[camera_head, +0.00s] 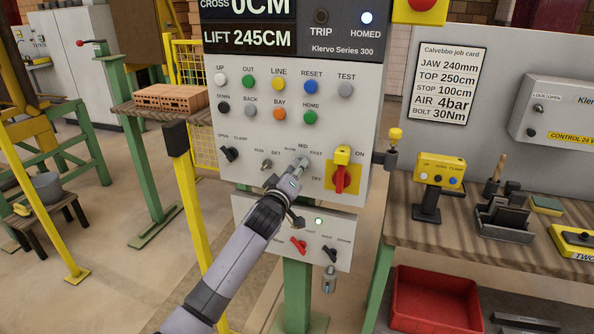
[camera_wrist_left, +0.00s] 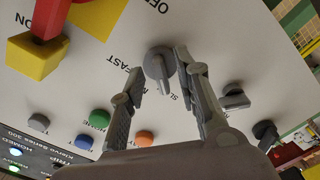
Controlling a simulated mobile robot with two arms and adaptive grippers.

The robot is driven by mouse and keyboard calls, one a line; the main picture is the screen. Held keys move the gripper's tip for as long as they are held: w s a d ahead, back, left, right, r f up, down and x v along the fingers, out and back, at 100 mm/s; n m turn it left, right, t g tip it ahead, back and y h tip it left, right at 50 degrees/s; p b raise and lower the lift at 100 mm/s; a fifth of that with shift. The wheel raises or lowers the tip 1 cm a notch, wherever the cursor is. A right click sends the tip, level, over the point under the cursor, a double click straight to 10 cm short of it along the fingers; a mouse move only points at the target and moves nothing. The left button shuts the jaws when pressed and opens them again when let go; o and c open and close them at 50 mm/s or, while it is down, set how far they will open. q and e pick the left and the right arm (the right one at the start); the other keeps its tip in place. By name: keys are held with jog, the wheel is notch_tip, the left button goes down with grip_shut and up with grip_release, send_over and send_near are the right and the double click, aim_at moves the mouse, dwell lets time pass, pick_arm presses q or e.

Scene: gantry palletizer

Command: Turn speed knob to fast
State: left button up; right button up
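The speed knob (camera_wrist_left: 158,62) is a grey rotary selector on the control panel (camera_head: 340,110), with SLOW, MID and FAST printed around it. In the left wrist view it sits between the tips of my left gripper (camera_wrist_left: 158,64). The fingers are spread, one on each side of the knob, with a gap at the FAST side; whether the other finger touches it I cannot tell. In the head view my left gripper (camera_head: 291,180) reaches up to the panel and covers most of the knob. My right gripper is in neither view.
A red switch on a yellow plate (camera_head: 341,173) sits right of the knob. Black and grey selectors (camera_head: 230,154) are to the left, coloured buttons (camera_head: 279,113) above. A lower box (camera_head: 299,244) carries more switches. A workbench (camera_head: 460,237) stands at the right.

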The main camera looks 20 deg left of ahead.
pick_arm(q)
grip_shut()
dwell(0.4)
